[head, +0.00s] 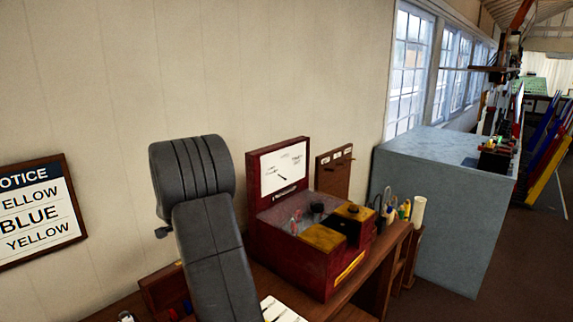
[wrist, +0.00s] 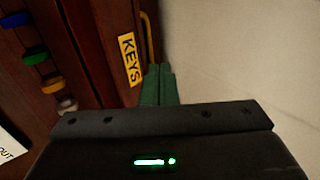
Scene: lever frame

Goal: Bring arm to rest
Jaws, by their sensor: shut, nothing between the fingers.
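My gripper (wrist: 158,72) shows in the wrist view, with its two green fingers together and nothing between them. The fingers point toward a dark brown wooden piece with a yellow KEYS label (wrist: 130,60) and a brass-coloured handle (wrist: 149,38). I cannot tell whether the fingertips touch the wood or are apart from it. In the head view, my dark grey arm (head: 207,215) rises in front of the bench and wall. My gripper is not visible there.
A red box (head: 300,262) with its lid open stands on the wooden bench (head: 375,280). A notice (head: 38,212) hangs at left. A pale blue-grey counter (head: 440,190) stands at right, with floor beside it. In the wrist view, coloured rings (wrist: 36,54) line the wood at left.

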